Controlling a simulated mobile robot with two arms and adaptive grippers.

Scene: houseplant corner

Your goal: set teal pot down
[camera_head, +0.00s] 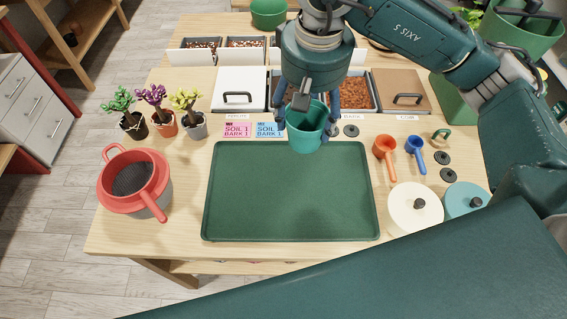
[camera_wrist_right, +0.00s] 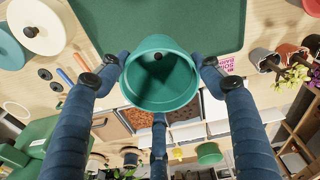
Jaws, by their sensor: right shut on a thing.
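The teal pot (camera_head: 304,128) is in my right gripper (camera_head: 308,108), over the back edge of the green tray (camera_head: 290,236). The pot looks upright or slightly tilted, and it appears to be above the tray; the exact gap cannot be told. In the right wrist view the pot (camera_wrist_right: 160,78) sits between the blue fingers of the gripper (camera_wrist_right: 160,68); its inside is empty with a dark drain hole. The tray (camera_wrist_right: 185,25) also shows behind it there. My left gripper is not in view.
Potted plants (camera_head: 159,115) and a pot with a red sieve (camera_head: 135,180) stand left of the tray. Red and blue scoops (camera_head: 386,148) and round lidded jars (camera_head: 414,208) stand right. Soil bins (camera_head: 355,92) and two label cards (camera_head: 254,129) lie behind. The tray is clear.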

